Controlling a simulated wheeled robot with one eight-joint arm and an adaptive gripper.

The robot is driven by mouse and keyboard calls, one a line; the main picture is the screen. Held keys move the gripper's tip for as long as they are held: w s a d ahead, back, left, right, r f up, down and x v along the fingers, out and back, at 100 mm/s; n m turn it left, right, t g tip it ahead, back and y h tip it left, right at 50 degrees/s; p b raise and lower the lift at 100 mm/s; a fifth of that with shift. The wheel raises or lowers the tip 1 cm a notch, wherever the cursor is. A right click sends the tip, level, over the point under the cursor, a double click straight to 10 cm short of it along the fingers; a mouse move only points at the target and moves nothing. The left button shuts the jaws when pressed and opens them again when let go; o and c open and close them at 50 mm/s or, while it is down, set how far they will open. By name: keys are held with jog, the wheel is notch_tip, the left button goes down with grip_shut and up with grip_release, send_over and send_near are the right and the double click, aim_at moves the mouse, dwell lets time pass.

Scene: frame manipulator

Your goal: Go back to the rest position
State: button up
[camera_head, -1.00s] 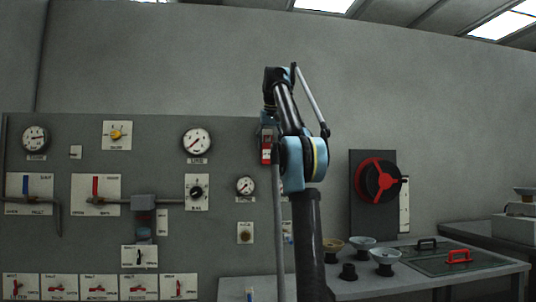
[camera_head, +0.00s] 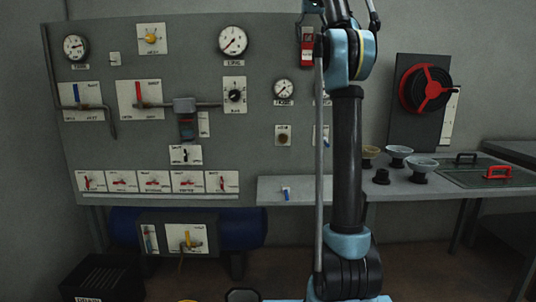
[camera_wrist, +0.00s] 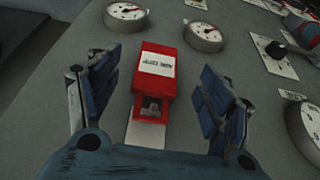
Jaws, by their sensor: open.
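My gripper (camera_wrist: 160,95) is open in the wrist view, with one blue-padded finger on each side of a red switch box (camera_wrist: 158,72). The box has a white label and a grey part at its lower end, on a white plate. Both fingers look apart from it. In the head view the red box (camera_head: 307,48) sits near the top of the grey panel (camera_head: 205,60), just left of my arm. My arm stands upright in front of the panel, and its upper end is cut off by the top of the picture.
The panel carries gauges (camera_head: 233,40), levers and dials. A table (camera_head: 410,188) on the right holds several bowls (camera_head: 422,165) and a board with a red handle (camera_head: 497,172). A red handwheel (camera_head: 425,88) stands behind it. A blue tank (camera_head: 240,228) lies below the panel.

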jog(key=s+f, duration=1.4)
jog(key=f, duration=0.7)
jog(key=s+f+g, duration=0.1)
jog(key=s+f, duration=1.3)
jog(key=f, duration=0.8)
jog(key=s+f+g, duration=0.1)
jog(key=s+f, duration=1.3)
jog(key=f, duration=0.8)
jog(key=shift+s, duration=0.3)
jog(key=shift+d, duration=0.1)
jog(key=shift+w+f, duration=0.15)
jog(key=shift+w, duration=0.3)
